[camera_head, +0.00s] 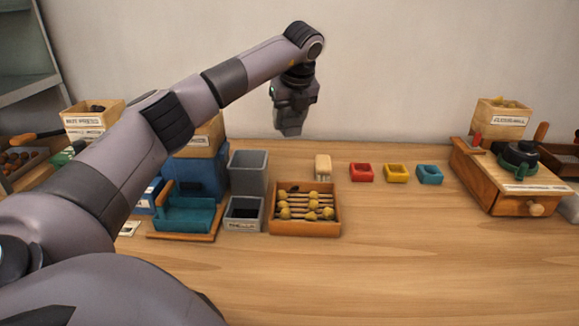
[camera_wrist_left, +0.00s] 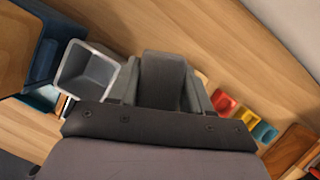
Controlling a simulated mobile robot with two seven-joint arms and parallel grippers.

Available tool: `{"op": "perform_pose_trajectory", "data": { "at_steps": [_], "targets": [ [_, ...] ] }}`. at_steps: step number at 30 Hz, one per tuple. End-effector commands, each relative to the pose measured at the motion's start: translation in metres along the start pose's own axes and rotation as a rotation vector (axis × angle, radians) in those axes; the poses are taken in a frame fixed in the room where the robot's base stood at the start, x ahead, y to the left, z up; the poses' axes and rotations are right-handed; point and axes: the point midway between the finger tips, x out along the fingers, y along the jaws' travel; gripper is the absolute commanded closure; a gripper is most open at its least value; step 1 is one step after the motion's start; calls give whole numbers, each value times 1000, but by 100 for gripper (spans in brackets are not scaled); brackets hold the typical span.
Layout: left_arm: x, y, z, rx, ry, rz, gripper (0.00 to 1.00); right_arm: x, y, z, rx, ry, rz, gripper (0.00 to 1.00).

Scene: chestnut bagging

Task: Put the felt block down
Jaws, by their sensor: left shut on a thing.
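My left gripper (camera_head: 293,112) is raised above the back of the table, behind the wooden tray and apart from the tabletop. It is shut on a dark grey block, which I take to be the felt block (camera_head: 290,129). In the left wrist view the block (camera_wrist_left: 163,75) sits between the two fingers (camera_wrist_left: 162,95), with bare wood beyond it. The fingers hide part of its sides. My right gripper is in neither view.
A tall grey bin (camera_head: 248,172) and a wooden tray (camera_head: 305,228) of yellow-headed sticks stand on the table. A cream block (camera_head: 323,167) and red (camera_head: 362,173), yellow (camera_head: 396,173) and teal (camera_head: 430,175) cups form a row. The front of the table is clear.

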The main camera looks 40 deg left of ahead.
Motion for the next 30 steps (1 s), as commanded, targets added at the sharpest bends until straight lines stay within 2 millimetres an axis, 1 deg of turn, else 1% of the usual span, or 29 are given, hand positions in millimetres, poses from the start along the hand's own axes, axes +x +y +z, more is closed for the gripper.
{"op": "perform_pose_trajectory", "data": {
  "at_steps": [1, 3, 6, 9, 16, 21, 24, 30],
  "targets": [
    [15, 1, -6, 3, 2, 4, 90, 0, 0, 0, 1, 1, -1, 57],
    [31, 1, -13, 3, 2, 3, 90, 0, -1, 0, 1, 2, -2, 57],
    [52, 1, -21, 2, 1, 2, 90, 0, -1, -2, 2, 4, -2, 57],
    [66, 0, -27, 2, 1, 0, 90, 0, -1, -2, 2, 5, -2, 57],
    [81, 0, -33, 2, 0, -1, 90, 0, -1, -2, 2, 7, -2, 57],
    [105, 0, -44, 3, 1, 2, 90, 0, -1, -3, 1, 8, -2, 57],
    [113, 0, -47, 2, 0, 0, 90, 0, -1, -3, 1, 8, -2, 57],
    [114, 0, -47, 1, -1, -2, 90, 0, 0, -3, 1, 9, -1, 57]
  ]
}}
